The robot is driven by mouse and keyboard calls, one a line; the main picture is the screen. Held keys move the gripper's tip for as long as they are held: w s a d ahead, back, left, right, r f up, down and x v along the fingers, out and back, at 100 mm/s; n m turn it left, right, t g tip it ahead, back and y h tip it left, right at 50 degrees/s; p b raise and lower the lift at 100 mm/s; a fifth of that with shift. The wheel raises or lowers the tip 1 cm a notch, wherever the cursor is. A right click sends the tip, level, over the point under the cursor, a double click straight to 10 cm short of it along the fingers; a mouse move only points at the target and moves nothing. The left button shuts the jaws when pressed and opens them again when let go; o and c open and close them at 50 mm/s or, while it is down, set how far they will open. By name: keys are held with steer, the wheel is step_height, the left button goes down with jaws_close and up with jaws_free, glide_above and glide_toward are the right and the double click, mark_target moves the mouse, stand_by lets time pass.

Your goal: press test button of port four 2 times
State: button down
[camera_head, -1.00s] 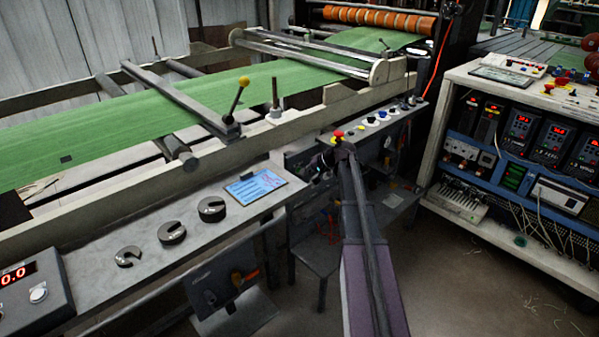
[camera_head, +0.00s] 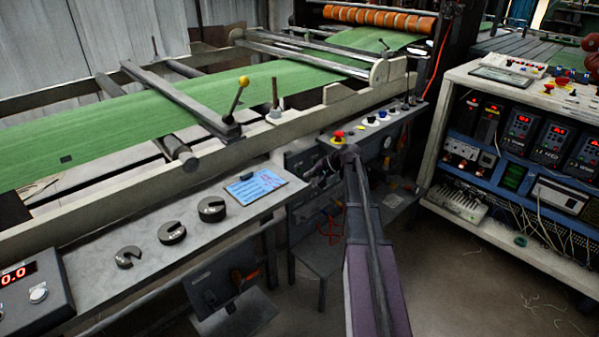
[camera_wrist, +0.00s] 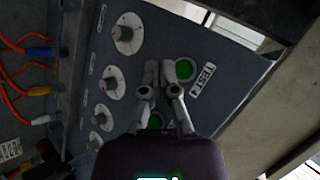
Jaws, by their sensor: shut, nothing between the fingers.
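In the wrist view a dark panel (camera_wrist: 222,62) carries a green button (camera_wrist: 184,69) beside a white label (camera_wrist: 202,82) that seems to read "TEST"; any number on it is too small to read. A second green button (camera_wrist: 155,121) lies lower, partly hidden by my gripper. I cannot tell which button belongs to port four. My gripper (camera_wrist: 160,66) is shut and empty, its tips over the panel just left of the upper green button. Contact cannot be made out. In the head view my gripper (camera_head: 322,178) is small and dark beside the machine's front.
Several round white dials (camera_wrist: 127,33) line the panel's left side, with orange cables and coloured plugs (camera_wrist: 37,52) further left. A pale beam (camera_wrist: 285,112) runs along the right. In the head view a red mushroom button (camera_head: 338,136) sits on the control strip just above my wrist.

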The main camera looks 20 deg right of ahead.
steer(key=shift+s+d, duration=0.3)
steer(key=shift+s, duration=0.6)
steer(key=shift+s+d, duration=0.3)
steer(key=shift+s, duration=0.55)
steer(key=shift+s, duration=0.1)
